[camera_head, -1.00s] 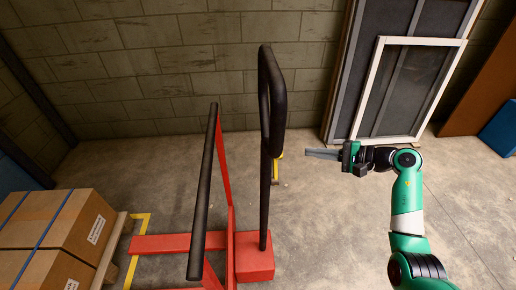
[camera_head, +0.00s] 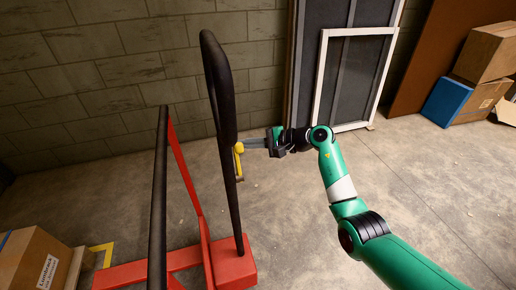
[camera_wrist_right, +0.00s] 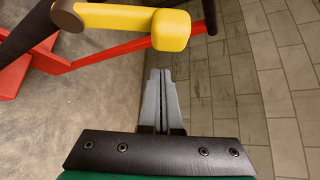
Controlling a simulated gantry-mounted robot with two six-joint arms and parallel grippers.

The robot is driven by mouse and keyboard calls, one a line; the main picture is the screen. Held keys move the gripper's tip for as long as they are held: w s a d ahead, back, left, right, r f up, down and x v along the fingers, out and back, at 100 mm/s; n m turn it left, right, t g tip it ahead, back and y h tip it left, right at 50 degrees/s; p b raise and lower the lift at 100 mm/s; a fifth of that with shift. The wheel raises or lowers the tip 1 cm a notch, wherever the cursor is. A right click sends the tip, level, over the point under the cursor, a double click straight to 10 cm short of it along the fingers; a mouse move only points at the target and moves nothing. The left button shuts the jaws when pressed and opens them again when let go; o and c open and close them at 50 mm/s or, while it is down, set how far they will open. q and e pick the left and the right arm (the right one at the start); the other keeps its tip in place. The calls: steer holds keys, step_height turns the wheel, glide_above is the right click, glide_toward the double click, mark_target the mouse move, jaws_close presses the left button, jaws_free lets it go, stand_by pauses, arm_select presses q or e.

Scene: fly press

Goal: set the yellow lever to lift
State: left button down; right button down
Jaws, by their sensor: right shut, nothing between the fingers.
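The yellow lever (camera_head: 238,161) sits on the upright black handle (camera_head: 222,110) of a red pallet-jack-like machine (camera_head: 233,266) in the head view. In the right wrist view the lever (camera_wrist_right: 135,23) crosses the top of the picture, its thick yellow end just beyond my fingertips. My right gripper (camera_head: 247,144) is shut and empty, its fingers pointing left at the lever. The right wrist view shows the two closed fingers (camera_wrist_right: 160,72) a little short of the lever's end; I cannot tell whether they touch it. My left gripper is not in view.
A second black bar (camera_head: 158,200) stands left of the handle. A white-framed panel (camera_head: 318,85) leans on the wall behind my right arm. The floor right of the machine is clear.

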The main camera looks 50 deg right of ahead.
mark_target(239, 162)
steer(key=shift+s+a+r+b, duration=0.1)
steer(key=shift+s+a+r, duration=0.2)
steer(key=shift+s, duration=0.2)
steer(key=shift+s+a+r+b, duration=0.15)
steer(key=shift+s+r, duration=0.2)
steer(key=shift+s, duration=0.15)
steer(key=shift+s+a+r+b, duration=0.1)
steer(key=shift+s+a+r, duration=0.2)
steer(key=shift+s, duration=0.2)
steer(key=shift+r, duration=0.15)
